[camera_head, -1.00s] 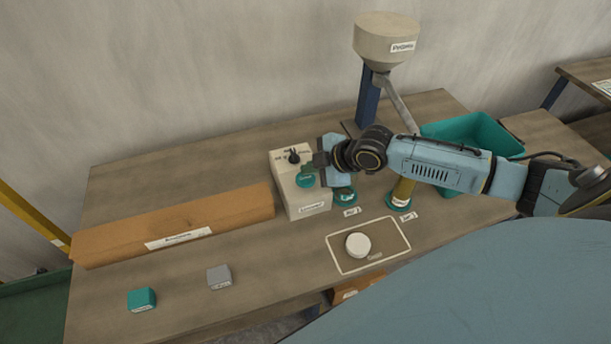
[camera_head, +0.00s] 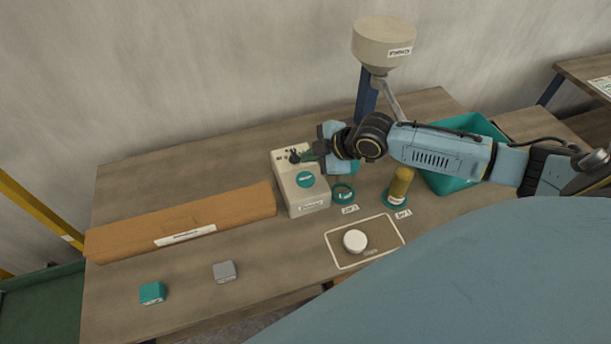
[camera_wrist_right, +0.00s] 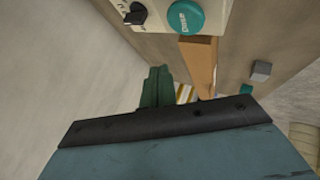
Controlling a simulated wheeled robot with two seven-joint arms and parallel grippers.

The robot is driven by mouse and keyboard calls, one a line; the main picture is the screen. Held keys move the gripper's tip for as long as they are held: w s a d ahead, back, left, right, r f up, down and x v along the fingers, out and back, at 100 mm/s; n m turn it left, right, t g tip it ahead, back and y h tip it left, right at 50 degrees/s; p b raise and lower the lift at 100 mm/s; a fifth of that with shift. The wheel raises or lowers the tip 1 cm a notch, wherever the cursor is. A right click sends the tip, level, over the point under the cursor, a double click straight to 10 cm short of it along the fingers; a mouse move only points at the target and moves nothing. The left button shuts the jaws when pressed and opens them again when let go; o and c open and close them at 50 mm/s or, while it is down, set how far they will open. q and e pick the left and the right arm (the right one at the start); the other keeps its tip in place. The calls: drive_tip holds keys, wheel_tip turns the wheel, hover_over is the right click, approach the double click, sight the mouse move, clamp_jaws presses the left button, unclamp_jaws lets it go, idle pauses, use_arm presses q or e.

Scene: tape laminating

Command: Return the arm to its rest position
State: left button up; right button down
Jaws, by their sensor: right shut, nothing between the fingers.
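My right arm comes in from the right in the head view. Its gripper (camera_head: 309,155) is above the back part of the cream control box (camera_head: 308,199), near the black knob (camera_head: 293,157). Its dark green fingers are shut with nothing between them, and they also show in the right wrist view (camera_wrist_right: 157,85). The box has a round teal button (camera_head: 305,179) on top. In the right wrist view the knob (camera_wrist_right: 135,13) and the button (camera_wrist_right: 186,17) are at the top, apart from the fingers. My left gripper is not in view.
A teal cube (camera_head: 152,293) and a grey cube (camera_head: 224,271) are at the front left. A white disc (camera_head: 355,240) lies in an outlined area. A gold cylinder (camera_head: 401,183), teal bin (camera_head: 450,183) and hopper (camera_head: 383,45) stand right.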

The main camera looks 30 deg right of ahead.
idle(0.4)
drive_tip(key=s+a+f+m+g, duration=0.2)
drive_tip(key=s+a+f+m, duration=0.15)
drive_tip(key=s+a, duration=0.9)
drive_tip(key=s+d+r+m+g+h, duration=0.1)
drive_tip(key=s+d+m+h, duration=0.1)
drive_tip(key=s+m, duration=0.4)
drive_tip(key=s+d+r+m+g+h, duration=0.2)
drive_tip(key=s+d+m, duration=0.15)
drive_tip(key=s, duration=0.35)
wheel_tip(320, 180, down, 26)
drive_tip(key=s+a+f+g+b, duration=0.1)
drive_tip(key=b, duration=0.1)
drive_tip(key=s+d+f+g+b, duration=0.1)
drive_tip(key=s+d+f+b, duration=0.1)
drive_tip(key=s+f, duration=1.5)
drive_tip(key=shift+d+n, duration=0.4)
drive_tip(key=shift+d, duration=0.1)
